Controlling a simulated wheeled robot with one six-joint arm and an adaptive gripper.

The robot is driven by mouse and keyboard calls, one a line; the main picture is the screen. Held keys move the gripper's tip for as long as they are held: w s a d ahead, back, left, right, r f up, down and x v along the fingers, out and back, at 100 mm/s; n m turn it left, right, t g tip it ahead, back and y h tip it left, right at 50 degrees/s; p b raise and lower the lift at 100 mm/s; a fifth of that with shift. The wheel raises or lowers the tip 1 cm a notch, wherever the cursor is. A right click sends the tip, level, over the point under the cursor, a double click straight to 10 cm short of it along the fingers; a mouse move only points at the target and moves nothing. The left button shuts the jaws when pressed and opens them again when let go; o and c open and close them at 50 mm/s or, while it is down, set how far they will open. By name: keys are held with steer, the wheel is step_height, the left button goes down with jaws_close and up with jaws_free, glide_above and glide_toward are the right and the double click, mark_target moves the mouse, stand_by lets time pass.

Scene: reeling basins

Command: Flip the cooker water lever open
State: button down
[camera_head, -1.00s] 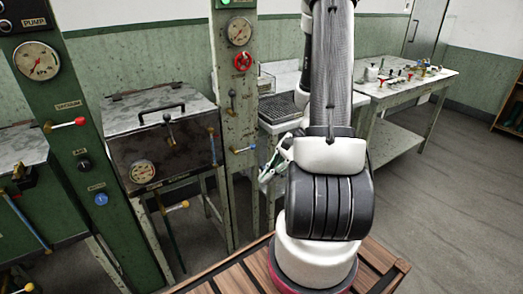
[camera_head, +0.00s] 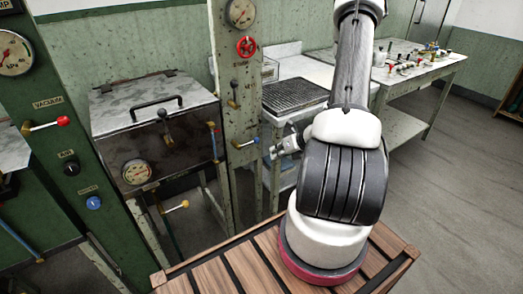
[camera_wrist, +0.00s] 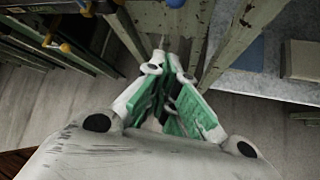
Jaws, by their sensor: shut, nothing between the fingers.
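The cooker (camera_head: 165,150) is a dark steel box with a pale mottled lid, left of the post. In the wrist view, my gripper (camera_wrist: 166,66) shows green-padded fingers shut and empty. A blue tip (camera_wrist: 175,3) shows at the top edge beyond them.
A yellow-tipped lever (camera_head: 177,206) sits below the cooker. A red valve wheel (camera_head: 246,46) and a dark lever (camera_head: 233,93) are higher on the post. A basin bench (camera_head: 280,112) stands behind my gripper. Open floor lies at the right.

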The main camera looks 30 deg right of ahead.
steer(key=w+a+f, duration=0.1)
steer(key=w+f, duration=0.2)
steer(key=w, duration=0.5)
steer(key=shift+w+a+f, duration=0.25)
steer(key=shift+w+a, duration=0.05)
steer(key=shift+a, duration=0.1)
